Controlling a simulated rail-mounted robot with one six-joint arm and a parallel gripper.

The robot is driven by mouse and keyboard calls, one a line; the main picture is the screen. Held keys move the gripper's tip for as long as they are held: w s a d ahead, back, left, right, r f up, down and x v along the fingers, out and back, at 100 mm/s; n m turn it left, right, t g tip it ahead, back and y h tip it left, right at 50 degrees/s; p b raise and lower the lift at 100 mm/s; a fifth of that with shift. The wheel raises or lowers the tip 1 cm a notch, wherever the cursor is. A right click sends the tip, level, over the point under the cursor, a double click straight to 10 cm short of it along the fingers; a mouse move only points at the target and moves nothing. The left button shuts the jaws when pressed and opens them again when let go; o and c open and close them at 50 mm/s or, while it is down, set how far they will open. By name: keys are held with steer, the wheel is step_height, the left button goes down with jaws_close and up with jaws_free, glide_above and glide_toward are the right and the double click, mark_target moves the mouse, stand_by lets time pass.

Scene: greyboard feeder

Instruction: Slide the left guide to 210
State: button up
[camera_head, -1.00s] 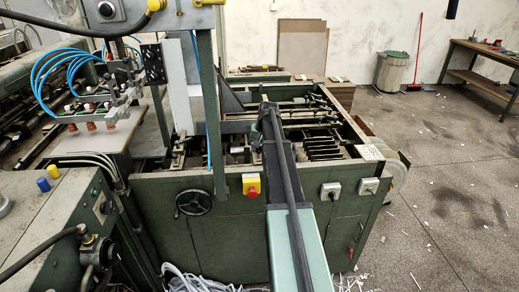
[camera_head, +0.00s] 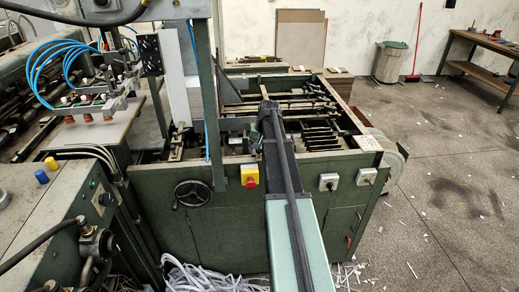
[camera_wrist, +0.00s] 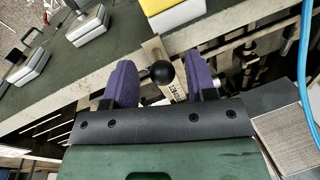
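In the wrist view my gripper (camera_wrist: 160,82) has two purple fingers standing apart. A black ball knob (camera_wrist: 162,72) on a short stem is between them. There is a gap between the ball and the right finger; whether the stem touches the left finger I cannot tell.
The green feeder frame (camera_head: 230,228) has a yellow and red stop switch (camera_head: 249,175) and a handwheel (camera_head: 192,193) on its front. A blue hose (camera_wrist: 304,45) and a grey board stack (camera_wrist: 285,140) lie right in the wrist view. Open floor (camera_head: 440,200) is at right.

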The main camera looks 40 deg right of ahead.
step_height(320, 180, up, 11)
steer(key=s+d+p, duration=0.1)
steer(key=p, duration=0.9)
steer(key=shift+s+d+f+p, duration=0.15)
steer(key=shift+s+d+p, duration=0.05)
steer(key=shift+d+p, duration=0.1)
